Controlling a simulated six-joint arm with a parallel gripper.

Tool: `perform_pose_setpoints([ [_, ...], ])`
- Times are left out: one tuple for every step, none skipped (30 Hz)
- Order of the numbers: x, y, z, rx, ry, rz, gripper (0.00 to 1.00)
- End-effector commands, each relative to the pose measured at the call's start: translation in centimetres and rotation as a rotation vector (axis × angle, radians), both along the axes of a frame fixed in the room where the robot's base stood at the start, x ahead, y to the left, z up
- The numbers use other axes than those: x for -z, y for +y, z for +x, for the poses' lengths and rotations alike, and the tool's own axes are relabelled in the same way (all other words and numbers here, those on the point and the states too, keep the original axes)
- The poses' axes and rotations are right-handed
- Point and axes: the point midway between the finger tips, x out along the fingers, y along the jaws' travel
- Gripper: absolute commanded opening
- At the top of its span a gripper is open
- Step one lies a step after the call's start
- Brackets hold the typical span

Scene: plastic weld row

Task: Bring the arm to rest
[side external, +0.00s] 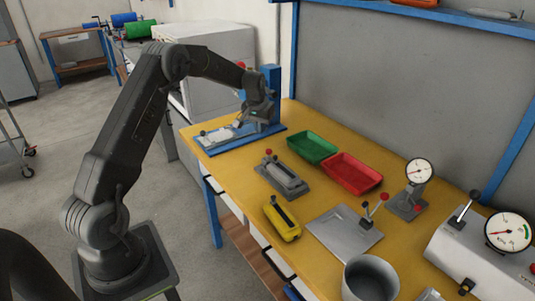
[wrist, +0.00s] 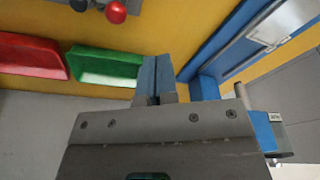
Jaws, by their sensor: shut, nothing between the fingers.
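My gripper (wrist: 154,84) is shut and empty; its two fingers meet near the middle of the wrist view. In the side view my arm reaches over the far left end of the yellow table (side external: 228,165). There the gripper hangs by the blue welding press (side external: 271,90) and partly covers it; its fingertips are too small to make out. I cannot tell whether it touches the press. A pale plate (side external: 217,136) lies on the press's blue base (side external: 213,149).
Green tray (side external: 311,148) and red tray (side external: 352,173) stand along the wall side. Nearer are a grey clamp fixture (side external: 281,178), a yellow tool (side external: 282,219), a metal plate (side external: 338,236), a dial gauge (side external: 418,173), and a grey cup (side external: 370,280). A blue shelf (side external: 440,13) overhangs the back.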

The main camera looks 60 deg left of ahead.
Motion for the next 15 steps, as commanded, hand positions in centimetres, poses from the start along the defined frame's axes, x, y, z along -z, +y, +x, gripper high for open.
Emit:
perform_pose_setpoints([
  [0.0,0.0,0.0,0.0,0.0,0.0,0.0],
  [0.0,0.0,0.0,0.0,0.0,0.0,0.0],
  [0.0,0.0,0.0,0.0,-0.001,0.0,0.0],
  [-0.2,-0.1,0.0,0.002,-0.002,0.001,0.0],
  [-0.4,-0.3,0.0,0.004,-0.003,0.001,0.0],
  [-1.0,-0.8,-0.1,0.01,-0.007,0.004,0.0],
  [-1.6,-1.2,-0.1,0.017,-0.01,0.006,0.0],
  [-2.3,-1.8,-0.3,0.025,-0.015,0.008,0.0],
  [-3.6,-2.8,-0.5,0.038,-0.023,0.013,0.0],
  [-4.6,-3.7,-0.7,0.05,-0.029,0.016,0.0],
  [-5.7,-4.7,-1.1,0.062,-0.036,0.02,0.0],
  [-7.2,-6.2,-1.7,0.082,-0.045,0.024,0.0],
  [-8.4,-7.3,-2.2,0.097,-0.053,0.027,0.0],
  [-9.4,-8.5,-2.8,0.113,-0.06,0.032,0.0],
  [-10.8,-10.0,-3.7,0.132,-0.069,0.036,0.0],
])
